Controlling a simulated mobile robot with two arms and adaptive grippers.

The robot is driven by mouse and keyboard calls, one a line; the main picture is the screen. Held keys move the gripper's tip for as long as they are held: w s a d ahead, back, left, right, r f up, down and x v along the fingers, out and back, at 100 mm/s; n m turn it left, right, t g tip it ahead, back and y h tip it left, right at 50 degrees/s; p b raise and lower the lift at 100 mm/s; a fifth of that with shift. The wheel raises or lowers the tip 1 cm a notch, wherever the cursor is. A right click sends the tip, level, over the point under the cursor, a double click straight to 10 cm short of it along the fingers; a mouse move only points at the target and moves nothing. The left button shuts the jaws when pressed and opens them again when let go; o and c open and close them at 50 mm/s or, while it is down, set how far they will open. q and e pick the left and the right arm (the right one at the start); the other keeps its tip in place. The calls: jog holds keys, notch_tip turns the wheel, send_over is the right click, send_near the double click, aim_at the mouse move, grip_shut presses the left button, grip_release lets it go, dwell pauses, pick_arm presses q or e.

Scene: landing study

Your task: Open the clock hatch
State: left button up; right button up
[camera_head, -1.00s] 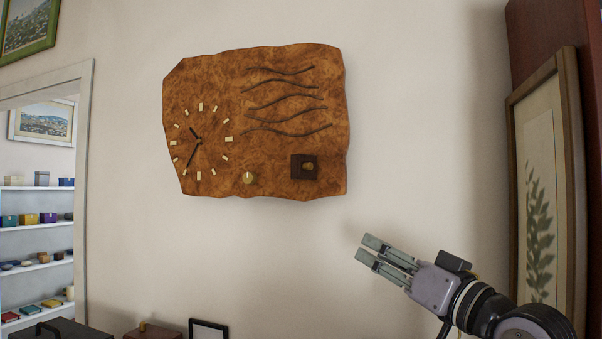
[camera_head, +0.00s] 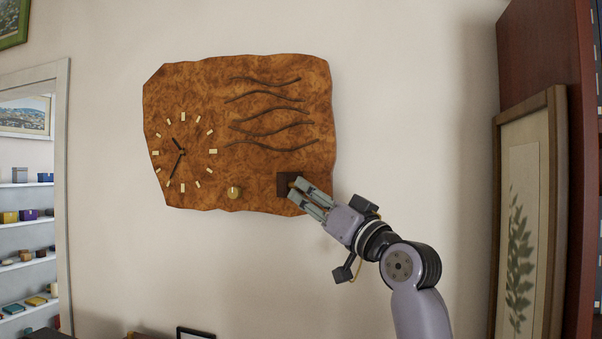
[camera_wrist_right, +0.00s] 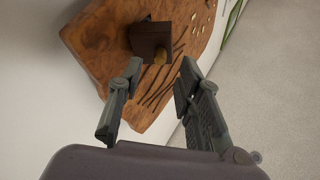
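A wooden wall clock (camera_head: 195,95) hangs on the wall, with pale hour marks, dark hands and dark wavy strips. A small dark square hatch (camera_head: 284,184) sits at its lower right. My left gripper is not in view.
A round brass knob (camera_head: 234,192) sits on the clock left of the hatch. A framed plant picture (camera_head: 522,230) stands at the right beside a dark red cabinet (camera_head: 545,50). Shelves with small boxes (camera_head: 28,240) show through the opening at the left.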

jog(key=p+x, duration=0.1)
jog(key=x, duration=0.2)
jog(key=shift+w+a, duration=0.25)
jog(key=shift+r, duration=0.1)
jog(key=shift+c, duration=0.5)
